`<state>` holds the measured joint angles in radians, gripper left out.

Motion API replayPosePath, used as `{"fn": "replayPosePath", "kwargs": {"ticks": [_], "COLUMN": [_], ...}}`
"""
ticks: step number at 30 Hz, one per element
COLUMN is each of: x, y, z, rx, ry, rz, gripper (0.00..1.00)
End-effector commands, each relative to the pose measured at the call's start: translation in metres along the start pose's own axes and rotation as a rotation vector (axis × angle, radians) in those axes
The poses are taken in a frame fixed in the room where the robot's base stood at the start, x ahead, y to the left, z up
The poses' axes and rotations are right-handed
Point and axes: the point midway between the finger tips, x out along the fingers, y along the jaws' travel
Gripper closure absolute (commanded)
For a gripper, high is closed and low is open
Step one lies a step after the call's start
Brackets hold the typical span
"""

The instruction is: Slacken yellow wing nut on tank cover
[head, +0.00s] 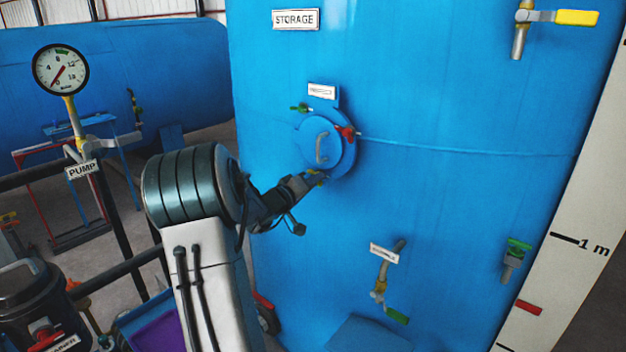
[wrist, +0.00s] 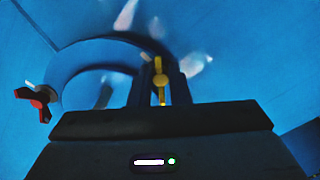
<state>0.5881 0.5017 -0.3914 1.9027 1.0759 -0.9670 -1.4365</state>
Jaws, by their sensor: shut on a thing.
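The blue storage tank (head: 450,90) fills the middle of the head view. Its round blue cover (head: 316,150) has a grey handle (head: 322,147). The yellow wing nut (head: 314,179) is at the cover's lower edge, mostly hidden by my gripper. In the wrist view the yellow wing nut (wrist: 160,82) stands between my two dark fingers. My gripper (head: 309,182) is shut on it. A red wing nut (head: 346,132) is at the cover's right side; it also shows in the wrist view (wrist: 38,103). A green wing nut (head: 300,107) is at the upper left.
A yellow-handled valve (head: 575,17) is at the upper right of the tank, and green-handled valves (head: 397,317) are lower down. A pressure gauge (head: 61,68) and dark railing stand at the left. The tank face right of the cover is clear.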

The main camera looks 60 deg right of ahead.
Motion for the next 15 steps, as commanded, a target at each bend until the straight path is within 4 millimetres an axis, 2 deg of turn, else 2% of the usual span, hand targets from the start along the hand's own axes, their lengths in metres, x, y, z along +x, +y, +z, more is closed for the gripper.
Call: {"fn": "replayPosePath", "kwargs": {"ticks": [6, 15], "x": [-0.0004, -0.0001], "y": [0.0001, 0.0005], "z": [-0.0001, 0.0002], "rx": [-0.131, -0.143], "ry": [0.001, 0.0], "rz": [0.0, 0.0], "gripper": [1.0, 1.0]}}
